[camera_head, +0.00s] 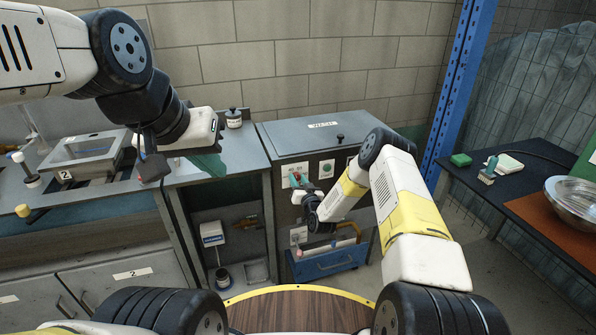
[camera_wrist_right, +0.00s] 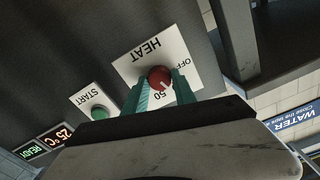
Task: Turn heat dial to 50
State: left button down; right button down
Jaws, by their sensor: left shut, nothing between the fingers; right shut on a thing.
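The heat dial (camera_wrist_right: 160,77) is a red round knob on a white plate marked HEAT, OFF and 50 in the right wrist view. It also shows small in the head view (camera_head: 296,176) on the front of the grey cabinet. My right gripper (camera_wrist_right: 155,88) has its two green fingers closed on the dial, one on each side. A small pale mark shows on the dial's side towards the 50; its exact angle is hard to tell. My left gripper (camera_head: 210,164) is shut and empty, above the left counter.
A green START button (camera_wrist_right: 99,114) and a display (camera_wrist_right: 45,144) reading 25°C and READY sit beside the dial plate. A blue bin (camera_head: 328,262) is below my right arm. A dark side table (camera_head: 470,172) stands at the right.

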jog(key=m, duration=0.4)
jog(key=shift+d+f+m, duration=0.1)
jog(key=shift+f+m, duration=0.05)
jog(key=shift+m, duration=2.45)
jog(key=c, duration=1)
grip_release()
jog(key=v, duration=0.7)
jog(key=shift+s, duration=0.35)
